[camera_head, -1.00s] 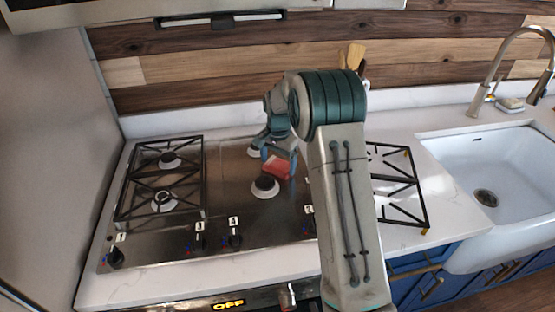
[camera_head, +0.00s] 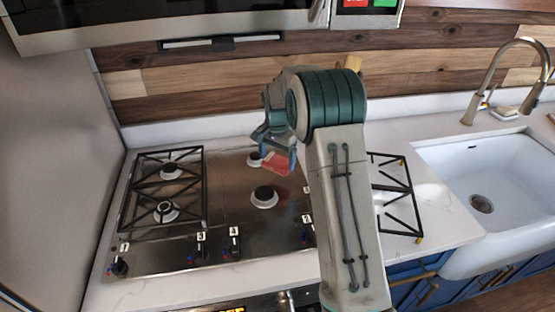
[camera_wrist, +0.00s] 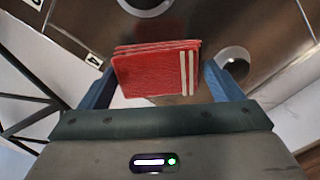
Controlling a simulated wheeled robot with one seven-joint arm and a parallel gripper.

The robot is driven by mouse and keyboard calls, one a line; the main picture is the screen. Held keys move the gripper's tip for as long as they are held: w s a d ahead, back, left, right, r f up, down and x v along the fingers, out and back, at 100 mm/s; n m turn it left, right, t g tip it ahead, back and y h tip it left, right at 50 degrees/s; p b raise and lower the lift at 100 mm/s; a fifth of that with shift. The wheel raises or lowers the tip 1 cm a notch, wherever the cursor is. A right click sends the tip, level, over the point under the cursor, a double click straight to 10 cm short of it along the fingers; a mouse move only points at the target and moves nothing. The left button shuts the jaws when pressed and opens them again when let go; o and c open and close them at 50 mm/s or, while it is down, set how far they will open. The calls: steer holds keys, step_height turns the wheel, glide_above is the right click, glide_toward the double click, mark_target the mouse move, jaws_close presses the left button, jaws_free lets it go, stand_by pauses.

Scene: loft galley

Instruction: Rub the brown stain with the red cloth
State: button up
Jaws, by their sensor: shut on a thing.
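The red cloth (camera_head: 276,164) is a folded block held between the blue fingers of my gripper (camera_head: 280,158), above the middle of the steel cooktop (camera_head: 225,215). In the wrist view the cloth (camera_wrist: 150,75) has two pale stripes at its right end and sits between the two fingertips (camera_wrist: 160,84). The cloth looks raised off the cooktop, though the gap is hard to judge. A faint reddish-brown tint shows on the steel right of the central burner; I cannot tell whether it is the brown stain or a reflection.
The central burner (camera_head: 264,197) has no grate over it. Black grates (camera_head: 163,195) cover the left burners, and another grate (camera_head: 400,195) is at the right. Knobs line the front. A white sink (camera_head: 480,180) with a tall faucet is at the right.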

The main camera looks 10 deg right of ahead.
steer(key=shift+r+p, duration=0.95)
steer(key=shift+r, duration=0.6)
